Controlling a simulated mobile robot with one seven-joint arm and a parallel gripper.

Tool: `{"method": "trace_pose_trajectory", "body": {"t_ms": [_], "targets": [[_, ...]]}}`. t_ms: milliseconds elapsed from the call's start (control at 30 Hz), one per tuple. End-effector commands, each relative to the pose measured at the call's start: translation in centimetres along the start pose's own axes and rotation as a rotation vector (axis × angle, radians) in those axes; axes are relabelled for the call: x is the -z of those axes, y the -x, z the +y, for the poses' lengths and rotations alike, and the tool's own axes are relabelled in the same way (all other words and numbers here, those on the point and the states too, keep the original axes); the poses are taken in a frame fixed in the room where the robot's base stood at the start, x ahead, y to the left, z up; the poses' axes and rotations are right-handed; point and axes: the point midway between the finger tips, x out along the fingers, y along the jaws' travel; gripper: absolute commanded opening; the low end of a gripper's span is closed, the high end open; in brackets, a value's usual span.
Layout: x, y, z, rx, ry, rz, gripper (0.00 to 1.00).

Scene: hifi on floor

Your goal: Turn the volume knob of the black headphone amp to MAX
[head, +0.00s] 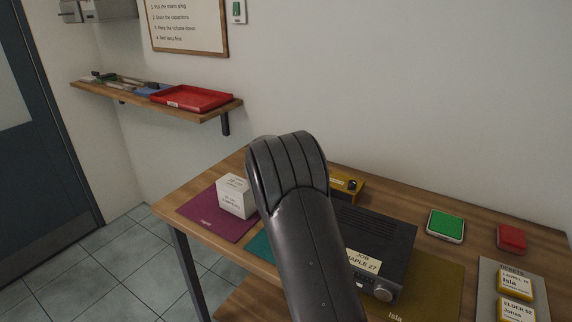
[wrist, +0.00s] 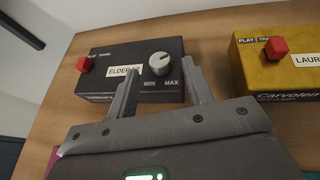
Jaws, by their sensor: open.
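The black headphone amp (wrist: 105,85) shows in the wrist view with a label beginning "ELDER", a red switch (wrist: 83,64) at its left and a grey volume knob (wrist: 159,64) at its right. MIN and MAX are printed below the knob. A light mark is on the knob, but its exact direction is hard to tell. My gripper (wrist: 160,74) is open, with one finger on each side of the knob in the picture; contact is not clear. In the head view my arm hides the gripper and this amp.
A yellow box (wrist: 285,75) with a red switch stands right of the amp; a yellow box also shows in the head view (head: 347,184). A larger black unit (head: 372,235) labelled "JOB MAPLE 27" has its own knob (head: 384,291). A white box (head: 237,196) stands at the table's left.

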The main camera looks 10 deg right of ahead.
Motion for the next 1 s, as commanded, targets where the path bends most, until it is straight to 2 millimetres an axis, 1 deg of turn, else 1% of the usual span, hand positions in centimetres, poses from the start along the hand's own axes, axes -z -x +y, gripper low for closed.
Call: {"method": "trace_pose_trajectory", "body": {"t_ms": [33,100,200,500,1000], "targets": [[0.0,-0.6,0.0,0.000,-0.001,0.000,0.47],[0.0,-1.2,0.0,0.001,0.000,0.000,0.47],[0.0,-1.7,0.0,0.000,0.000,-0.001,0.47],[0.0,-1.9,0.0,0.000,0.000,-0.001,0.46],[0.0,-1.8,0.0,0.000,0.000,-0.001,0.05]]}}
